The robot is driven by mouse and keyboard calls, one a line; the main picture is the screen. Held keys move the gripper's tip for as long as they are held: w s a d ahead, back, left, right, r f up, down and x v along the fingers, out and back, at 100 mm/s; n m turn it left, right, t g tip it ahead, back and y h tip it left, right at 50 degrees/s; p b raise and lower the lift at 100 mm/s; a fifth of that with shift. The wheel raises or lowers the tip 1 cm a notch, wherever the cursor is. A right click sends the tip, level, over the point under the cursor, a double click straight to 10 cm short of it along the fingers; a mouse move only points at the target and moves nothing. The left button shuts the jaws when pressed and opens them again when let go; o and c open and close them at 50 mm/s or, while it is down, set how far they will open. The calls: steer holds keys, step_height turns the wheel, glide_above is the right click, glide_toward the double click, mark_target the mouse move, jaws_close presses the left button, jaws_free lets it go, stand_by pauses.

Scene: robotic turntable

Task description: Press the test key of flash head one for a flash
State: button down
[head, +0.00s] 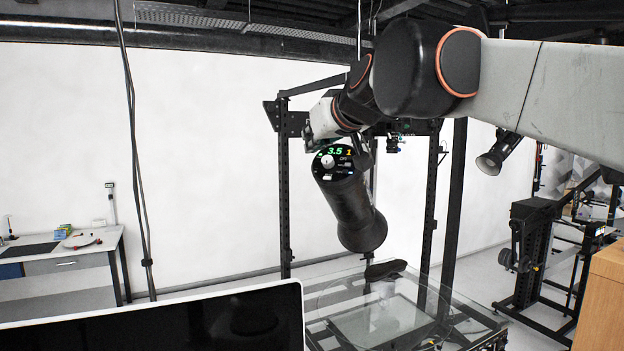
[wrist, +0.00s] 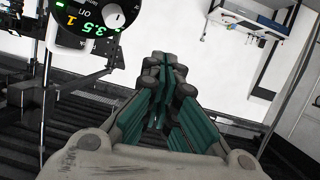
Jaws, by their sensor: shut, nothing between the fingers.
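The flash head (head: 350,197) is a black cylinder hanging tilted above the glass table. Its round back panel faces me and shows a green 3.5, an orange 1, a pale knob and small lit marks. The panel also shows at the upper left of the wrist view (wrist: 72,28), partly cut off by the frame's top edge. Which mark is the test key is too small to tell. My gripper (wrist: 162,62) is shut and empty, with its green-padded fingers together. In the wrist view the fingertips are apart from the panel, to its right. In the head view they are hard to make out.
A dark shoe (head: 385,269) sits on a clear stand on the glass turntable (head: 330,303). Black frame posts (head: 284,190) stand around it. A monitor (head: 150,320) fills the lower left. A desk (head: 65,252) stands at the far left. A cable (head: 135,130) hangs left of the frame.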

mark_target(325, 165)
steer(key=shift+w+d+f+b, duration=0.5)
steer(key=shift+w+f, duration=0.45)
steer(key=shift+w+d+f+b, duration=0.45)
steer(key=shift+w+f+b, duration=0.1)
steer(key=shift+w+f, duration=0.35)
steer(key=shift+w+d+f+b, duration=0.5)
steer(key=shift+w+f, duration=0.45)
steer(key=shift+w+d+f, duration=0.15)
steer(key=shift+w+f, duration=0.1)
steer(key=shift+w+d+f, duration=0.15)
steer(key=shift+w+f, duration=0.05)
steer(key=shift+f, duration=0.05)
stand_by(0.5)
steer(key=shift+r, duration=0.1)
steer(key=shift+s+a+r+p, duration=0.35)
steer(key=shift+s+r, duration=0.1)
steer(key=shift+s, duration=0.1)
